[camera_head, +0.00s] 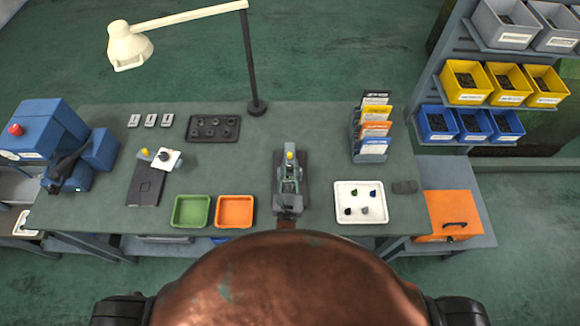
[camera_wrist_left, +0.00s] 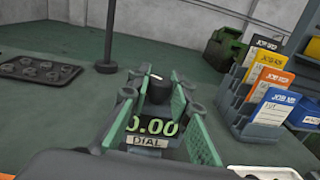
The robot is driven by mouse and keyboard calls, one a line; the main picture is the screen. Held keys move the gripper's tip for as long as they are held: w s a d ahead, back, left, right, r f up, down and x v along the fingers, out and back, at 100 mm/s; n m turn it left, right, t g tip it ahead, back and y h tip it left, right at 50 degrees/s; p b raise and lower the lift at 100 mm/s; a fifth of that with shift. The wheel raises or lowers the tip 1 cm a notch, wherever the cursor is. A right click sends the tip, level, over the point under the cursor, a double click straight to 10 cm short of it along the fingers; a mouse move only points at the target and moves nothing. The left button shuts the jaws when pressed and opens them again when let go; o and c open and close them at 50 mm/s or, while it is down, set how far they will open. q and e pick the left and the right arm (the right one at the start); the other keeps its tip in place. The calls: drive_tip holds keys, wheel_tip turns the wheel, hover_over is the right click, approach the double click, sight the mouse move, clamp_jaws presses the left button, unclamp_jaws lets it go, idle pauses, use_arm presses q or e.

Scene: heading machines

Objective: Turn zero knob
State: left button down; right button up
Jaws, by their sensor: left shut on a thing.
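The zero knob (camera_wrist_left: 158,91) is a black round knob with a white mark on top in the left wrist view. Below it is a display (camera_wrist_left: 150,126) reading 0.00, with a plate marked DIAL. My left gripper (camera_wrist_left: 158,82) has its two green-grey fingers on either side of the knob and is shut on it. In the head view my left gripper (camera_head: 289,172) is over a dark stand (camera_head: 305,190) at the table's middle, beside a small yellow part (camera_head: 290,153). It hides most of the display there. My right gripper is not in view.
Green (camera_head: 191,211) and orange (camera_head: 235,211) trays lie left of the stand. A white tray (camera_head: 372,214) with small knobs and a card rack (camera_head: 356,140) are right. A dark tray (camera_head: 214,128) and lamp base (camera_head: 257,108) are behind. A second gauge base (camera_head: 147,187) stands left.

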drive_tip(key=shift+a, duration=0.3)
use_arm(q)
drive_tip(key=c, duration=1.7)
unclamp_jaws()
drive_tip(key=shift+c, duration=0.2)
drive_tip(key=shift+s, duration=0.1)
drive_tip(key=s, duration=1.1)
drive_tip(key=shift+s+a, duration=0.3)
drive_tip(key=shift+s, duration=0.1)
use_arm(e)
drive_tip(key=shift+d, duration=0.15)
use_arm(q)
drive_tip(key=shift+a, duration=0.1)
